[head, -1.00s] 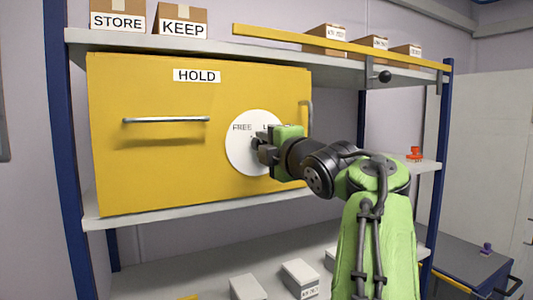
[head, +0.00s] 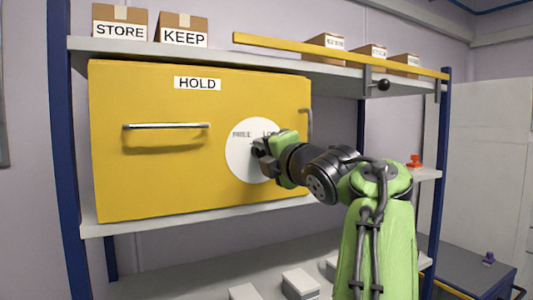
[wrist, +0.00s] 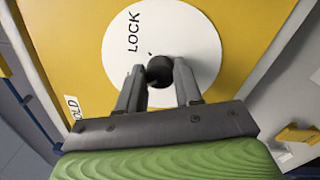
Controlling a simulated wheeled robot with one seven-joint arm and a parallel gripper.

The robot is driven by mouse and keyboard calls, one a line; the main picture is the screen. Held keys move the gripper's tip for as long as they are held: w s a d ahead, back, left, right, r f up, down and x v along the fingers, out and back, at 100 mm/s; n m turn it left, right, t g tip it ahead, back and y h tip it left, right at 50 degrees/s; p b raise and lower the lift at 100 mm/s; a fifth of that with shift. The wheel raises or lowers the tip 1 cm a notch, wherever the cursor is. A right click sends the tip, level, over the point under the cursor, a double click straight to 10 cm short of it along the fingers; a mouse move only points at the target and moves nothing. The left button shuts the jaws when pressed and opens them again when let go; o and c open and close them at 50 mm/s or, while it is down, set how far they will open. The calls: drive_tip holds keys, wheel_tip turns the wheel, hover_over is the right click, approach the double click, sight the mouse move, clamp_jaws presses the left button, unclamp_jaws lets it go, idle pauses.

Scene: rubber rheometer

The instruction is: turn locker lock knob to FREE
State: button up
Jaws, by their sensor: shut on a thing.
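The yellow locker (head: 160,90) labelled HOLD stands on the shelf, its front closed. A white round dial (head: 240,165) is on its right part, with FREE at upper left and LOCK at upper right, partly covered by my gripper. My gripper (head: 258,148) is at the dial's middle. In the wrist view, the dark round lock knob (wrist: 160,71) sits between the two fingertips of my gripper (wrist: 159,72), which is shut on it. A small dark mark shows beside the knob on the side toward LOCK. FREE is out of sight in the wrist view.
A bar handle (head: 166,126) is left of the dial. A yellow rail (head: 340,52) and boxes (head: 183,29) are on the top shelf (head: 220,53). A red object (head: 414,161) stands on the middle shelf at right. White boxes (head: 300,284) lie below.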

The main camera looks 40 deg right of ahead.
drive_tip(key=o, duration=1)
drive_tip(key=shift+o, duration=0.2)
drive_tip(key=v, duration=1.5)
drive_tip(key=shift+s, duration=0.35)
drive_tip(key=shift+a, duration=0.1)
